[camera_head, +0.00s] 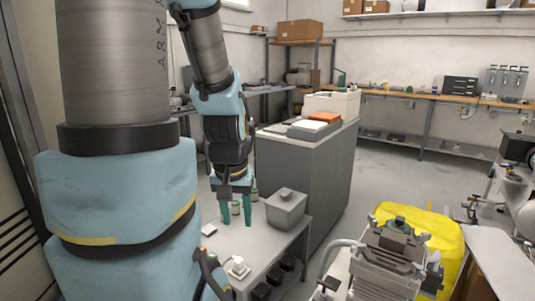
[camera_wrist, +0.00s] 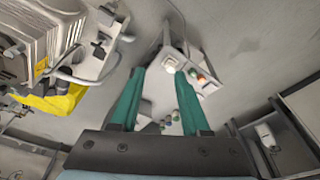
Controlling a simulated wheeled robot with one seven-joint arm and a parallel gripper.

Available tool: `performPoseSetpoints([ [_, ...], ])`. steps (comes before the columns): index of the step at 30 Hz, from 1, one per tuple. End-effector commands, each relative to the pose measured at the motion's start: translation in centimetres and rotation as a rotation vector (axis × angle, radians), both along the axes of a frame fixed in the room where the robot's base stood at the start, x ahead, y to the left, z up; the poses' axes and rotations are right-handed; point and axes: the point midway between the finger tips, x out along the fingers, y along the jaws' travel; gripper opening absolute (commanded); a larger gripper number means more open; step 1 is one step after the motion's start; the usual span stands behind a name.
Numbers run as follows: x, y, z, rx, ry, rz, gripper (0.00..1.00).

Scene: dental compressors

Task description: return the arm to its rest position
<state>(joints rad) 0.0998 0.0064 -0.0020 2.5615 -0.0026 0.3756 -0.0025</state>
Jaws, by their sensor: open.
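My arm reaches down at the left of the head view, over a small grey table (camera_head: 262,238). My gripper (camera_head: 236,218) points down with its two green fingers apart and nothing seen between them. In the wrist view my gripper (camera_wrist: 160,72) also shows open fingers, with the table and small items beyond. Small jars (camera_head: 254,195) stand close to the fingers in the head view. Whether the fingers touch the table or a jar cannot be told.
A white device (camera_head: 238,268) sits nearer. A grey cabinet (camera_head: 310,185) stands behind. A compressor (camera_head: 388,255) and yellow object (camera_head: 440,235) are at right. Floor (camera_head: 385,180) between cabinet and back bench is clear.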

Motion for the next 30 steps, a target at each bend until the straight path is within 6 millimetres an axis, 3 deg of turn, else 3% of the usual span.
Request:
performPoseSetpoints([
  [1, -0.1, 0.0, -1.4, 0.001, 0.006, -0.001, 0.46],
  [3, -0.3, -0.1, -2.2, 0.001, 0.014, -0.001, 0.46],
  [18, -1.1, -0.1, -7.4, 0.004, 0.061, -0.002, 0.46],
  [20, -1.1, -0.1, -5.6, 0.004, 0.059, -0.002, 0.46],
  [30, -1.1, -0.1, -1.7, 0.004, 0.059, -0.002, 0.46],
])
